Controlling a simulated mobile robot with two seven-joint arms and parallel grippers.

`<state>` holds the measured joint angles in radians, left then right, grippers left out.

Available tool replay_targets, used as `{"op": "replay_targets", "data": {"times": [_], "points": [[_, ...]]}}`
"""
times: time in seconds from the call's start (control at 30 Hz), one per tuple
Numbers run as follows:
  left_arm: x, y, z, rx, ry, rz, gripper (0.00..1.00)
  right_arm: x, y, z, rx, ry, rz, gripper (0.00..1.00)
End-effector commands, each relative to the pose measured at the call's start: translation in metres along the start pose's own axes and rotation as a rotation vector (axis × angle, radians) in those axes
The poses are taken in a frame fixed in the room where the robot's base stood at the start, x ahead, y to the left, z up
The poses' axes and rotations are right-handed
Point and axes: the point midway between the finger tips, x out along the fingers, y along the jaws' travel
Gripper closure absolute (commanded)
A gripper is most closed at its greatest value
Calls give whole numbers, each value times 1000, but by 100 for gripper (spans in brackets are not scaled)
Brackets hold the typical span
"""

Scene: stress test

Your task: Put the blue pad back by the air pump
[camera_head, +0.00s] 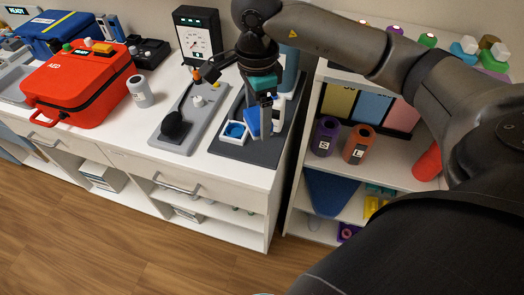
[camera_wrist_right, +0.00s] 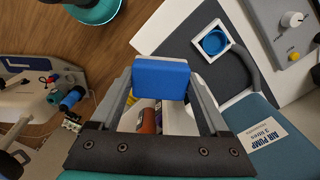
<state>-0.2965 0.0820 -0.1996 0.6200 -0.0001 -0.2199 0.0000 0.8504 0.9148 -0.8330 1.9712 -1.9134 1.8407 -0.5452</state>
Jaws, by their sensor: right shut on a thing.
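My right gripper (camera_head: 266,112) hangs above the dark grey mat (camera_head: 243,153) at the right end of the white counter. In the right wrist view it (camera_wrist_right: 162,98) is shut on the blue pad (camera_wrist_right: 161,77), a flat block held between the fingertips. In the head view the pad (camera_head: 252,121) is partly hidden by a finger. The air pump (camera_wrist_right: 262,130), a teal body with a printed label, is beside the gripper in the right wrist view. In the head view my arm and gripper hide much of it. My left gripper is not in view.
A white square holder with a round blue piece (camera_head: 235,131) sits on the mat. A grey tray (camera_head: 190,130) with a black item lies to its left. A red AED case (camera_head: 78,85) stands further left. Purple (camera_head: 325,136) and orange (camera_head: 359,144) cylinders stand on the right shelf.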

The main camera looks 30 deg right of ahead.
Motion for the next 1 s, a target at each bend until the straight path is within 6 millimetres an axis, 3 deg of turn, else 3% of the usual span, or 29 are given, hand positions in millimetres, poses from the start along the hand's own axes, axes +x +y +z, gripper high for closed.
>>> {"op": "replay_targets", "data": {"times": [0.03,0.2,0.5,0.67,1.0], "points": [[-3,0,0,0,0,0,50,-13,-5,-3,103,-2,-4,65],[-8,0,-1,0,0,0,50,-41,-14,-11,415,-2,-3,65],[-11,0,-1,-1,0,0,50,-61,-20,-17,680,-1,0,65],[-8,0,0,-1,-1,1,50,-34,-18,-18,694,4,6,65],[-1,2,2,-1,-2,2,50,57,-18,-17,691,3,5,65]]}}
